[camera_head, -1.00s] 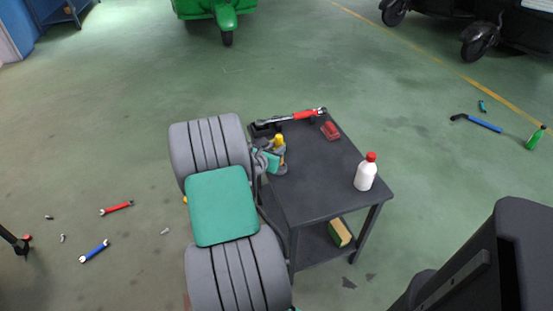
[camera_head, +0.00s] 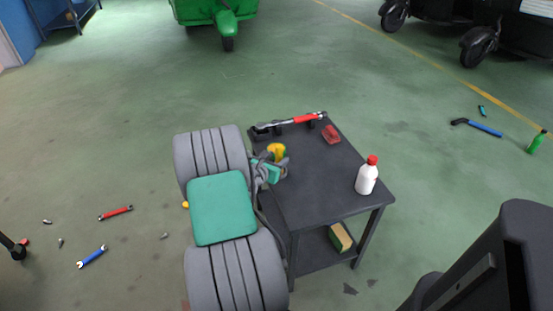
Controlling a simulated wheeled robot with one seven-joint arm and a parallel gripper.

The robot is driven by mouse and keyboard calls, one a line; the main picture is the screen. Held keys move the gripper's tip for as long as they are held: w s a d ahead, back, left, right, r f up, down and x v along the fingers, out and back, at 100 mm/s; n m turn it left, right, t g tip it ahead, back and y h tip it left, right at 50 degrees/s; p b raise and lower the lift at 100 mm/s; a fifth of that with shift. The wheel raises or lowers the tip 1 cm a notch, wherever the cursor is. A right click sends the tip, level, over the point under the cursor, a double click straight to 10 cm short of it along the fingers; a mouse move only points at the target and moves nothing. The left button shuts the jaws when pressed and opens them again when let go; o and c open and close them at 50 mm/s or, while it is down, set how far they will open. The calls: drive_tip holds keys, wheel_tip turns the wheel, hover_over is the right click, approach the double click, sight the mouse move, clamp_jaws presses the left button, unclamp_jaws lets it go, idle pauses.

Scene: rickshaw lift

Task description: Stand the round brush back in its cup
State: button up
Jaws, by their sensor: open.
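My gripper (camera_head: 280,166) is open over the left part of the dark cart top, partly hidden by my own arm. A small yellow thing (camera_head: 277,149) shows right at its fingers. It is too small and too covered to tell whether it is the round brush, the cup or both. I cannot tell whether the fingers touch it. No other cup or brush can be made out.
The cart (camera_head: 315,190) also bears a torque wrench (camera_head: 300,120) on supports at the back, a red part (camera_head: 331,134) and a white bottle (camera_head: 367,178) with a red cap. A yellow-green sponge (camera_head: 340,237) lies on the lower shelf. Tools lie scattered on the floor.

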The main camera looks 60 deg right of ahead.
drive_tip(key=p+v, duration=0.2)
drive_tip(key=v, duration=1)
drive_tip(key=w+a+r+m+t+y, duration=0.15)
drive_tip(key=w+a+m+y, duration=0.35)
drive_tip(key=a, duration=0.6)
drive_tip(key=w+a+r+m+t+y, duration=0.1)
drive_tip(key=w+a+m+t+y, duration=0.15)
drive_tip(key=w+a+m, duration=0.65)
drive_tip(key=s+a+r+m+g+y, duration=0.1)
drive_tip(key=s+a+r+m+y, duration=0.1)
drive_tip(key=a, duration=0.9)
drive_tip(key=s+a+r+m+y, duration=0.1)
drive_tip(key=s+a+y, duration=0.3)
drive_tip(key=a, duration=0.7)
drive_tip(key=s+r, duration=0.1)
drive_tip(key=s, duration=0.1)
drive_tip(key=shift+s+a+r+m+g, duration=0.25)
drive_tip(key=shift+s+a+m+g, duration=0.1)
drive_tip(key=shift+a+m+g, duration=0.05)
drive_tip(key=shift+y, duration=0.25)
